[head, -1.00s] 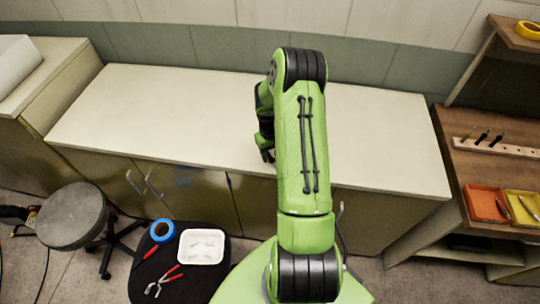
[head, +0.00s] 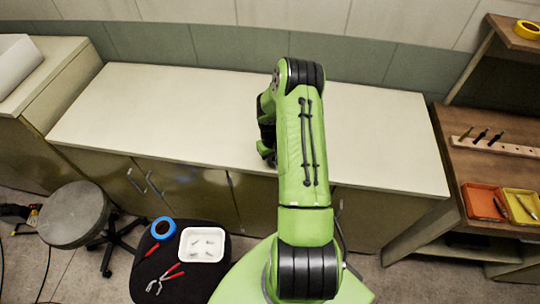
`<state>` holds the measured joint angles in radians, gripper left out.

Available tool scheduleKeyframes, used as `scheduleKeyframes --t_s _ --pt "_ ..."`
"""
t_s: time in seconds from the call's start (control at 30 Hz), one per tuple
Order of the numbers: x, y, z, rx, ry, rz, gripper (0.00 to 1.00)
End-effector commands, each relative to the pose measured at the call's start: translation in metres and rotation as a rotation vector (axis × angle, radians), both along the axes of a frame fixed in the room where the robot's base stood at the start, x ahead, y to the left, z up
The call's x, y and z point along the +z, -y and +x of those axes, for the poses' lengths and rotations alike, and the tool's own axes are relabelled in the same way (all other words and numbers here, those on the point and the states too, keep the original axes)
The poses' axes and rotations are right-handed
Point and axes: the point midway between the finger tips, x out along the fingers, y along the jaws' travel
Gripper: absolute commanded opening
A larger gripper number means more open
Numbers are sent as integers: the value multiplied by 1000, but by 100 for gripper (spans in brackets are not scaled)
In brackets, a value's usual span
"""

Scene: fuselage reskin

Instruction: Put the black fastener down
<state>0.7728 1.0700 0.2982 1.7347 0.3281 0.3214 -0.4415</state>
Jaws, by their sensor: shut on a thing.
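My gripper (head: 268,156) is partly hidden behind my green arm, over the front part of the long pale counter (head: 170,110). Its dark fingers point down, close to the counter top; I cannot tell whether they touch it. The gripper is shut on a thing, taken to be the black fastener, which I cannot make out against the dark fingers. The counter top looks bare on both sides of my arm.
A black stool seat (head: 175,285) in front holds a white tray (head: 203,259) with several small pieces, blue tape (head: 163,229) and red-handled pliers (head: 164,280). A round grey stool (head: 73,215) stands left. A wooden bench (head: 480,165) on the right holds orange (head: 482,213) and yellow bins (head: 524,216).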

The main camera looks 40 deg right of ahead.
Motion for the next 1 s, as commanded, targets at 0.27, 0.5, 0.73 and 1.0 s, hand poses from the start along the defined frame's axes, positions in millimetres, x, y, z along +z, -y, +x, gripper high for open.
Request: scheduleKeyframes --t_s 0.27,0.5,0.73,1.0 --pt "30 1 1 0 6 -5 0" --pt "86 1 1 0 4 -4 0" --pt "101 0 0 1 0 0 0" --pt "100 0 0 0 0 0 0"
